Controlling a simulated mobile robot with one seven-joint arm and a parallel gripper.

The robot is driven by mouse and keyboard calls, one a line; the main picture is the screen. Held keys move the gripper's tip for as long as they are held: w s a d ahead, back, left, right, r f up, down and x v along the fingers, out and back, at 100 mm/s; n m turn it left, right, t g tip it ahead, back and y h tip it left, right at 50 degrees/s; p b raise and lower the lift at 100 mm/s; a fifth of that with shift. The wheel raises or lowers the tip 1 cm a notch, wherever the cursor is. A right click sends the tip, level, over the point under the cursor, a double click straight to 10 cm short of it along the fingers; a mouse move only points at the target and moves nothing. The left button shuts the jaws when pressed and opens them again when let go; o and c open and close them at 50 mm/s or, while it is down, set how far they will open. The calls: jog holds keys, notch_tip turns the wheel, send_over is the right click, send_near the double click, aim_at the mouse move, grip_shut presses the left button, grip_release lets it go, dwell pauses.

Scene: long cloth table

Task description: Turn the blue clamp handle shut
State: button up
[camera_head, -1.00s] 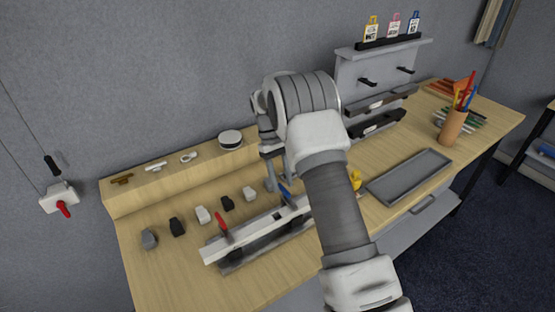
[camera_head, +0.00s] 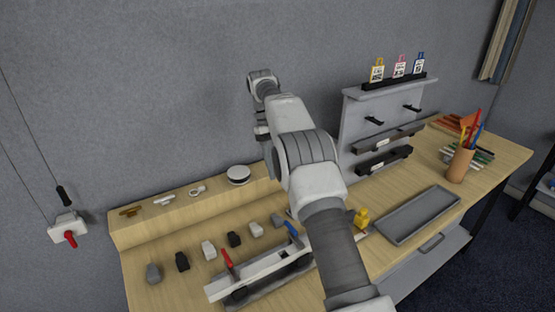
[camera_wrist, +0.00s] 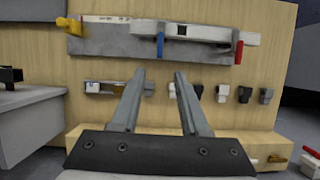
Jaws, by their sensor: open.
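The blue clamp handle (camera_head: 292,230) sticks up at a tilt from the long white bar (camera_head: 243,277) on the table in the head view. In the wrist view the blue handle (camera_wrist: 160,45) lies across the bar's edge, just past my fingertips. The red handle (camera_head: 228,258) stands at the bar's other end and also shows in the wrist view (camera_wrist: 238,52). My gripper (camera_wrist: 160,75) is open and empty, its fingers pointing toward the blue handle with a gap between. In the head view my arm hides much of the gripper and the bar's right end.
A yellow piece (camera_head: 361,218) sits near the bar's right end. Several small dark and light blocks (camera_head: 234,239) line the table behind the bar. A grey tray (camera_head: 377,232), a pencil cup (camera_head: 459,165) and a grey rack (camera_head: 347,115) stand to the right.

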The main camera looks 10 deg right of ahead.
jog(key=shift+w+a+r, duration=0.1)
jog(key=shift+w+r, duration=0.15)
jog(key=shift+r, duration=0.45)
jog(key=s+d+r+m+t+y, duration=0.1)
jog(key=s+d+r+m+t, duration=0.2)
jog(key=s+r, duration=1.15)
jog(key=s+f+t, duration=0.2)
jog(key=s+t, duration=0.1)
jog(key=s, duration=0.8)
jog(key=s+f+m+t, duration=0.1)
jog(key=s+f+t, duration=0.1)
jog(key=s, duration=0.9)
jog(key=shift+f+t+y, duration=0.25)
jog(key=shift+t+y, duration=0.05)
jog(key=shift+t, duration=0.5)
